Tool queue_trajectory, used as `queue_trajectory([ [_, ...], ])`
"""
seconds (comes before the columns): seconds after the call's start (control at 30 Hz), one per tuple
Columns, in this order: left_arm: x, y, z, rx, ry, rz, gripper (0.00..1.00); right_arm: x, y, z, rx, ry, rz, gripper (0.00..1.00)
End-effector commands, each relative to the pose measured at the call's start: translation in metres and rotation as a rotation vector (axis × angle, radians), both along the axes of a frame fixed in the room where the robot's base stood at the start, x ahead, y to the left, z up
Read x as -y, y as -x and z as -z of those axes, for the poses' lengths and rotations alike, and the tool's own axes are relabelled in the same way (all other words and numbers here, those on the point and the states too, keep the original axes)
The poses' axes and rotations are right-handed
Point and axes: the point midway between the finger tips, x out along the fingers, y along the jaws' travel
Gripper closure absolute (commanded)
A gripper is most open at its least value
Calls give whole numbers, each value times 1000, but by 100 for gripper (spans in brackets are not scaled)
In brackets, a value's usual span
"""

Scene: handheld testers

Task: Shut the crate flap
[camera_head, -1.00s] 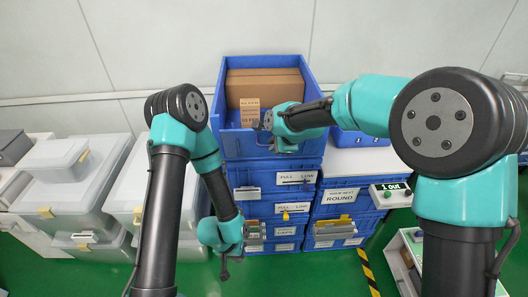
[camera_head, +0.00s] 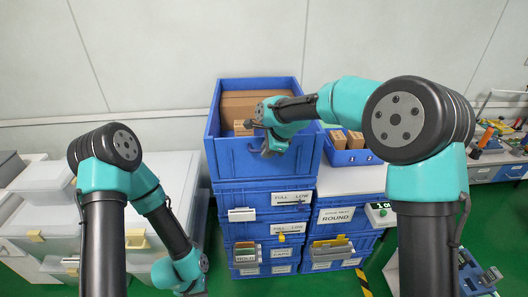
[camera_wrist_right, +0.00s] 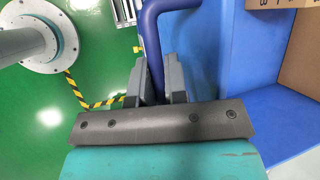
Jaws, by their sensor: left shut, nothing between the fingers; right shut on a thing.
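The blue crate (camera_head: 213,120) stands on top of the stacked blue bins and holds brown cartons (camera_head: 250,104). Its front flap (camera_head: 240,160) stands up and hides the lower part of the cartons. My right gripper (camera_head: 256,124) is over the flap's upper part. In the right wrist view my right gripper (camera_wrist_right: 156,82) is shut on a blue curved handle (camera_wrist_right: 152,35), beside a flat blue panel (camera_wrist_right: 205,50). Whether the flap is fully closed is unclear. My left gripper (camera_head: 196,292) is shut and empty, low at the bottom edge and mostly cut off.
Lidded grey boxes (camera_head: 135,215) stand on the left. Labelled blue bins (camera_head: 265,200) are stacked below the crate. A small blue bin (camera_head: 350,157) with cartons sits on the white shelf to the right. Green floor (camera_head: 225,288) is open in front.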

Motion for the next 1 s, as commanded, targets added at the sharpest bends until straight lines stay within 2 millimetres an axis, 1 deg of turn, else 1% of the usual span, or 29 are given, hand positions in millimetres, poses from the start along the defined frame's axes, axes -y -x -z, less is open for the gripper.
queue_trajectory([
  [0.17, 0, 0, 0, 0, 0, 0, 100, 0, -3, -3, 12, -3, 1, 100],
  [0.2, 0, 0, 0, 0, 0, 0, 100, 0, -3, -3, 13, -3, 2, 83],
  [0.4, 0, 0, 0, 0, 0, 0, 100, 0, -2, -2, 10, -3, 2, 64],
  [0.43, 0, 0, 0, 0, 0, 0, 100, 0, -2, -2, 9, -3, 1, 62],
  [0.63, 0, 0, 0, 0, 0, 0, 100, 0, -2, -2, 7, -2, 0, 62],
  [0.77, 0, 0, 0, 0, 0, 0, 100, 1, -1, -5, 7, -2, 0, 62],
  [0.87, 0, 0, 0, 0, 0, 0, 100, 5, 1, -12, 8, -2, 1, 62],
  [1.0, 0, 0, 0, 0, 0, 0, 100, 13, 5, -30, 9, -3, 1, 62],
])
